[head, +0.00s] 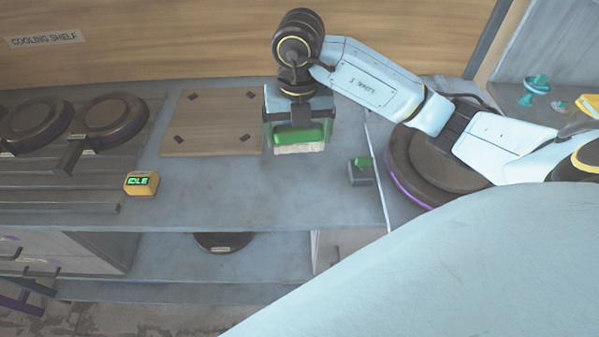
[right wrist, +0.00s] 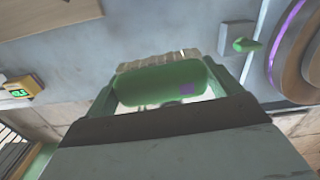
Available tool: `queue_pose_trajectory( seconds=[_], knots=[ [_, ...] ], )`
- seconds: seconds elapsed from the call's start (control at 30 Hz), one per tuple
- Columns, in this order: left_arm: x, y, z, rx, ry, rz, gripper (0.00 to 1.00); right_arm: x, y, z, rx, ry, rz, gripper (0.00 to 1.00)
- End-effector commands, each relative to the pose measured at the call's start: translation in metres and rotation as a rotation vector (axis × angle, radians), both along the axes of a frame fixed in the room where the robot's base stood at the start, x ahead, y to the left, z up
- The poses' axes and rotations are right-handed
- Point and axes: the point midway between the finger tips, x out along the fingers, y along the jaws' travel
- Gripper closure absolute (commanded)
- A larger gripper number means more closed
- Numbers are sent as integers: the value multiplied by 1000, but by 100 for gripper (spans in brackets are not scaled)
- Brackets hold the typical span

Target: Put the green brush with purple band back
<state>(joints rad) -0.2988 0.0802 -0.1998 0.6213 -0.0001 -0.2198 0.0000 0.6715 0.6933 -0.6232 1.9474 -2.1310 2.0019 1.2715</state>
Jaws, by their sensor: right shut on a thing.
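The green brush (head: 300,136) with pale bristles is held above the grey counter, bristles down, in the head view. In the right wrist view the brush (right wrist: 155,88) shows a small purple patch near its right end. My right gripper (head: 297,128) is shut on it, one finger at each end. Its fingers also flank the brush in the right wrist view (right wrist: 160,100). I cannot tell how far the bristles are above the counter. My left gripper is not in view.
A wooden board (head: 212,122) with dark corner marks lies left of the brush. A grey block with a green lever (head: 361,172) and a round purple-ringed plate (head: 400,190) are at right. Dark round plates (head: 115,115) sit left. The front counter is clear.

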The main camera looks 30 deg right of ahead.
Motion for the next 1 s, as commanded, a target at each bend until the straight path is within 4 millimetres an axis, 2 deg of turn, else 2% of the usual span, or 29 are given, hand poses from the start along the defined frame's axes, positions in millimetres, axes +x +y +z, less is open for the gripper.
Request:
queue_pose_trajectory(
  seconds=[0.13,0.4,0.63,0.8,1.0],
  knots=[
    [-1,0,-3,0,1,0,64,-1,-1,-9,1,3,-75,31],
    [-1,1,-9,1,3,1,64,-2,-2,-56,0,4,-82,31],
    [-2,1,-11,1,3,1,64,-1,-1,-74,0,4,-81,31],
    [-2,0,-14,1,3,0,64,-2,-1,-98,0,4,-81,31],
    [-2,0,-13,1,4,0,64,-1,-2,-101,-1,0,-79,31]
  ],
)
